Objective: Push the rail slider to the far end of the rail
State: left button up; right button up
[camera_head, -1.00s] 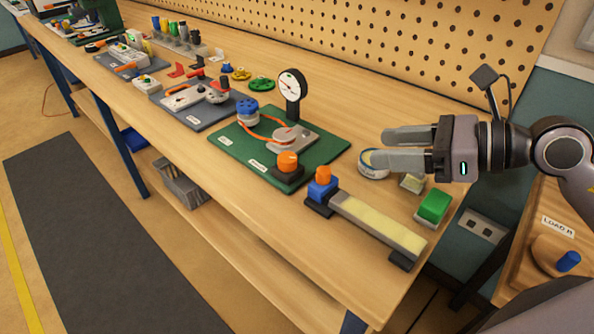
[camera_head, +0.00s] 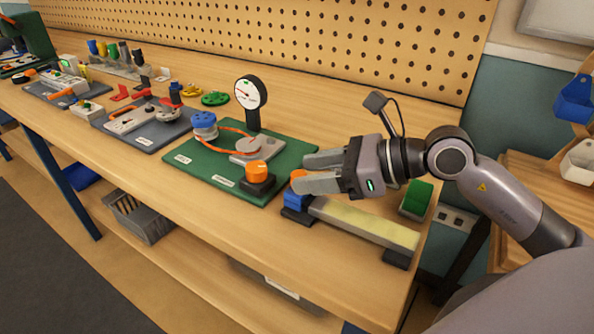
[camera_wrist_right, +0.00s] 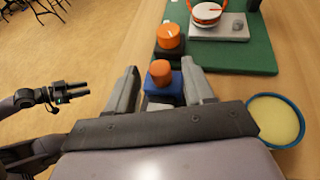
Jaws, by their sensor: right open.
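The rail slider is a blue block (camera_head: 296,199) with an orange knob, at the left end of a pale-yellow-topped rail (camera_head: 365,222). The rail runs right to a dark end block (camera_head: 397,259). My right gripper (camera_head: 302,172) is open and overlaps the knob in the head view. In the right wrist view the blue slider with its orange knob (camera_wrist_right: 160,72) shows between the two open fingers; contact cannot be told. The wrist body hides most of the rail there. My left gripper (camera_wrist_right: 72,93) shows small at the left of the wrist view, away from the bench; its opening is unclear.
A green board (camera_head: 185,160) with an orange-knobbed block (camera_head: 257,178) and a dial gauge (camera_head: 251,93) lies left of the slider. A green block (camera_head: 416,196) stands behind the rail's right end. A blue-rimmed dish (camera_wrist_right: 276,122) is near the gripper. Bare bench lies in front.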

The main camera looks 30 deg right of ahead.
aim_at(297, 174)
jog(key=shift+x, duration=1.6)
grip_shut()
